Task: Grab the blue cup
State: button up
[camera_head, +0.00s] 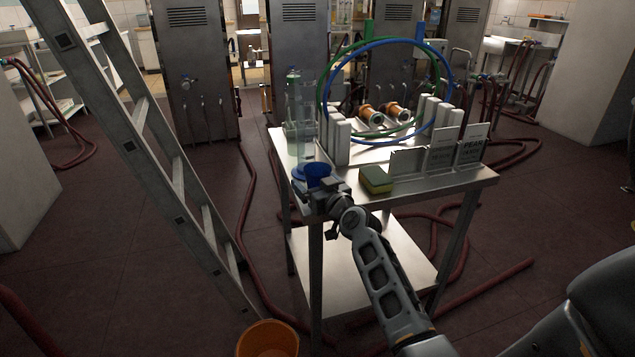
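The blue cup (318,172) stands at the near left corner of the metal table (440,185). A flat blue rim or dish shows just left of it. My gripper (317,192) is at the near side of the cup, at the table's edge. Its fingers are small and dark here and partly merge with the cup's lower part. I cannot tell whether they are apart, touching the cup or closed on it.
A green-yellow sponge (376,180) lies right of the cup. A clear bottle (299,135) stands behind it. Upright signs (440,152), white blocks (338,142) and hoops (385,45) occupy the table. A ladder (150,130) stands left; an orange bucket (268,338) sits on the floor.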

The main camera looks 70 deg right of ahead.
jog(key=c, duration=1)
